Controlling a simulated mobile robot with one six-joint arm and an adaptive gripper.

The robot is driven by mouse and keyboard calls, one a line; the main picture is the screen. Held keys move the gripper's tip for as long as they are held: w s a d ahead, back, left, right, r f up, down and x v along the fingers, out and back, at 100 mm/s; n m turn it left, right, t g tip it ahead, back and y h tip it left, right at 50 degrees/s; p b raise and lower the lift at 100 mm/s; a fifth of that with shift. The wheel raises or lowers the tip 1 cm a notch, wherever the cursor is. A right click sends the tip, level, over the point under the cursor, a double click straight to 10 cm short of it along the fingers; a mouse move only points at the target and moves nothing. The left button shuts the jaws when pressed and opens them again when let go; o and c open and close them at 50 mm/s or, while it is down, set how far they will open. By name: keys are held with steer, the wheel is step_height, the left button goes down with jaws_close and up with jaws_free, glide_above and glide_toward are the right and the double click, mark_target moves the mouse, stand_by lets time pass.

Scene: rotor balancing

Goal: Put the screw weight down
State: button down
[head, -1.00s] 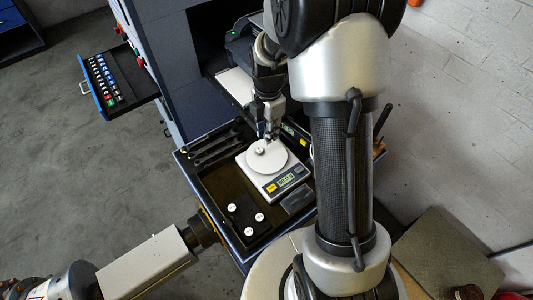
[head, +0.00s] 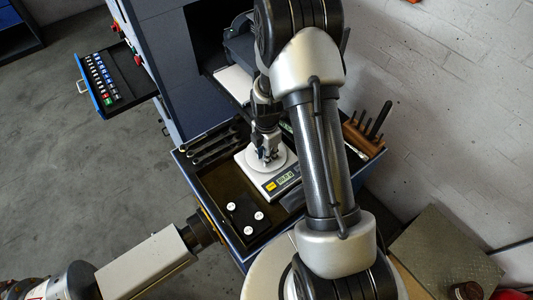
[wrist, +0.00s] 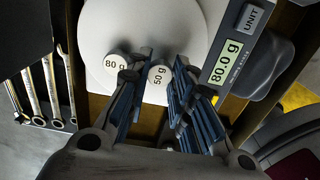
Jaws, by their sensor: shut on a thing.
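My gripper (head: 268,157) is over the round white pan of the scale (wrist: 95,30). In the wrist view its blue-padded fingers (wrist: 160,70) are shut on a white screw weight marked 50 g (wrist: 159,78). A second white weight marked 80 g (wrist: 116,65) stands on the pan to the left of the held one, with a small gap between them. The scale's display (wrist: 223,61) reads 80.0 g. Whether the 50 g weight touches the pan is hard to see.
The scale stands in an open drawer (head: 208,180). A black block (head: 243,219) with 3 white weights lies in front of it. Wrenches (head: 212,145) lie to the left, and a wooden holder with dark-handled tools (head: 364,137) stands to the right.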

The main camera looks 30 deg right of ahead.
steer(key=c, duration=1.7)
jaws_free()
steer(key=shift+f, duration=0.1)
